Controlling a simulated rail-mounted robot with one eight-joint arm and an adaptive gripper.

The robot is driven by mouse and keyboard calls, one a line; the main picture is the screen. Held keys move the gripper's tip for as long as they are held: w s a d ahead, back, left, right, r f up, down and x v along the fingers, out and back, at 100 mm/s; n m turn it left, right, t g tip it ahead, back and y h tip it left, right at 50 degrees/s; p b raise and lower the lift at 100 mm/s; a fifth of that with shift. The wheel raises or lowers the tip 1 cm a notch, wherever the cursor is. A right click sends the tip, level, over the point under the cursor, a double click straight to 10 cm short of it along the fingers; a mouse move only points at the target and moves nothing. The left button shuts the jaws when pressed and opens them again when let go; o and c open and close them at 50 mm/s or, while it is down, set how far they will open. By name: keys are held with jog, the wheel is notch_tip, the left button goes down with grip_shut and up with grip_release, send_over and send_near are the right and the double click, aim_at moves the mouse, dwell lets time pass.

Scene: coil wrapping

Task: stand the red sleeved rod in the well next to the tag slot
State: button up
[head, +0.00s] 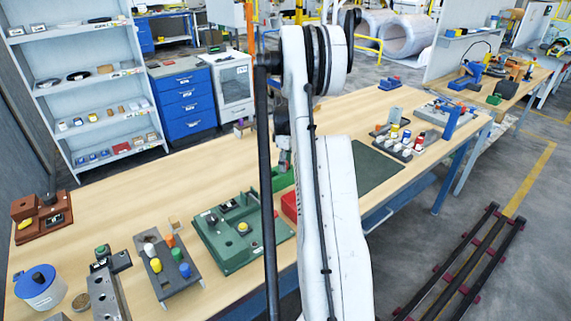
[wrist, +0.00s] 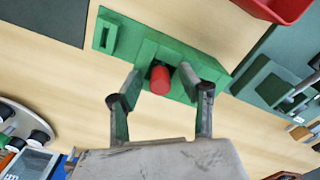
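The red sleeved rod (wrist: 160,80) shows in the wrist view as a short red cylinder at the green holder, between my fingers. My gripper (wrist: 161,76) is open, with one finger on each side of the rod and a visible gap on both sides. The rod's lower end is hidden, so I cannot tell how deep it sits. The green holder (wrist: 145,50) has a raised block and, at its left end, a plate with the tag slot (wrist: 109,36). In the head view, my arm hides most of the green holder (head: 282,179) and the rod.
A red bin (wrist: 280,6) lies close to the holder. A green fixture board (head: 212,241) stands to its left in the head view, and a dark green mat (head: 376,168) lies to the right. Bare tabletop (wrist: 70,105) surrounds the holder's near side.

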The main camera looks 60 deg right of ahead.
jog(key=shift+r, duration=0.1)
notch_tip(320, 180, up, 12)
jog(key=b, duration=0.1)
jog(key=w+a+r+t, duration=0.1)
jog(key=a+r, duration=0.4)
jog(key=a, duration=0.6)
jog(key=w+a+r+m+t+h, duration=0.1)
jog(key=a+r, duration=0.3)
jog(key=a, duration=0.7)
jog(key=a+r+t, duration=0.1)
jog(key=a+r, duration=0.4)
jog(key=a, duration=0.6)
jog(key=s+a+f+t, duration=0.1)
jog(key=s+a, duration=0.4)
jog(key=a, duration=0.3)
jog(key=s+a+f+m+t, duration=0.1)
jog(key=s+a, duration=0.4)
jog(key=a, duration=0.3)
jog(key=s+a+f+m+t+y, duration=0.1)
jog(key=s+a+t, duration=0.1)
jog(key=s+a, duration=0.4)
jog(key=a, duration=0.2)
jog(key=shift+a+f, duration=0.3)
jog(key=shift+a, duration=0.1)
